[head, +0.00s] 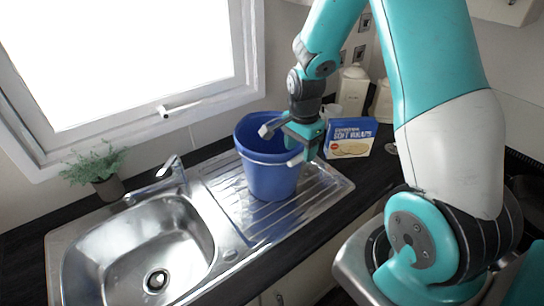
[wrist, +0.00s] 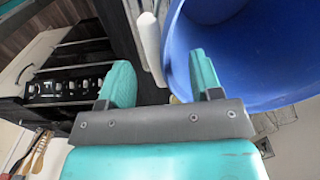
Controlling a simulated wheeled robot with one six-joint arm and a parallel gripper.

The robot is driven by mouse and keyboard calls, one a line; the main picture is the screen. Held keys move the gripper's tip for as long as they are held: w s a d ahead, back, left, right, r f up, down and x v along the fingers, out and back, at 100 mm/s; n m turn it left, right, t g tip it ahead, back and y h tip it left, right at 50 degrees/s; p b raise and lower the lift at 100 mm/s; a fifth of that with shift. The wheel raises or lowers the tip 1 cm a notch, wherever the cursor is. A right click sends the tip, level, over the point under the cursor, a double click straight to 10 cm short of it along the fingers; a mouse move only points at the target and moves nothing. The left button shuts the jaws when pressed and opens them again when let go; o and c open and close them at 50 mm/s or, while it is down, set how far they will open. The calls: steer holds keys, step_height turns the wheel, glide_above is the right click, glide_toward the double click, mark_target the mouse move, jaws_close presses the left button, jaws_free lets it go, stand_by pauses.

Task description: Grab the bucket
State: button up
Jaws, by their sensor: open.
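The blue bucket (head: 270,182) stands upright on the ribbed steel drainboard, right of the sink basin. My gripper (head: 281,145) is at the bucket's right upper side, by the rim, with its jaws apart. In the wrist view, the bucket (wrist: 235,45) fills the upper right. One teal finger of my gripper (wrist: 162,76) overlaps the bucket and the other lies left of its rim. Nothing is clearly held between the fingers. I cannot tell whether a finger touches the bucket.
A blue soft wraps box (head: 350,138) and cream canisters (head: 352,90) stand behind my gripper. The sink basin (head: 140,245), the tap (head: 170,168) and a potted plant (head: 100,172) are to the left. A stove (wrist: 65,85) shows at left in the wrist view.

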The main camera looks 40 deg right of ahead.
steer(key=shift+f, duration=0.6)
jaws_close()
steer(key=shift+r, duration=0.1)
